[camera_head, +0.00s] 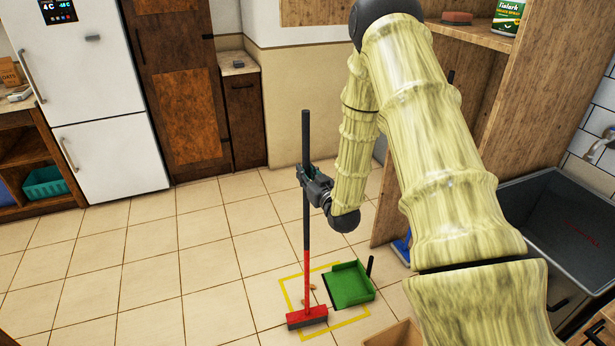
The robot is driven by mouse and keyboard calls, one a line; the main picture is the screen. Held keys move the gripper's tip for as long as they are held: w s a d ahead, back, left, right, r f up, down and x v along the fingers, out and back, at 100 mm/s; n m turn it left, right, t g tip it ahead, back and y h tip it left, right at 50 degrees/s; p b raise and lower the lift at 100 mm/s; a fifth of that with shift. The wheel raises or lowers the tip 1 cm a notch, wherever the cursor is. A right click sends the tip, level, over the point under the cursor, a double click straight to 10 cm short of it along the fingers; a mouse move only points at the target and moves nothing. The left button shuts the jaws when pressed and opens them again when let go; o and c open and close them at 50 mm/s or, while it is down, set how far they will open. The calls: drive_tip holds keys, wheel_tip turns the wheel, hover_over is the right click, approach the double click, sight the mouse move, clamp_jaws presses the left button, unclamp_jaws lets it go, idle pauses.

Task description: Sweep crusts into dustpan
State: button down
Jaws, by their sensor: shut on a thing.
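My gripper (304,177) is shut on the black upper handle of a broom (306,262). The broom stands upright, with a red lower shaft and a red head (307,317) at floor level, at the lower left edge of a yellow outlined square (292,300). A green dustpan (350,286) with a black handle lies on the floor at the right, partly inside the square. Small brown crusts (308,302) lie on the tiles between the broom head and the dustpan, partly hidden by the broom shaft.
A wooden shelf unit (540,75) and a dark sink (560,225) stand at the right. A blue item (401,247) is at the shelf's foot. A cardboard box (396,335) stands at the bottom. Tiled floor (180,250) is clear to the left, before the white fridge (100,100).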

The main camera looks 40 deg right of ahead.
drive_tip(key=shift+w+d, duration=1.25)
drive_tip(key=shift+w, duration=2.35)
drive_tip(key=shift+r+p, duration=1)
drive_tip(key=shift+r, duration=1.5)
drive_tip(key=shift+a, duration=0.15)
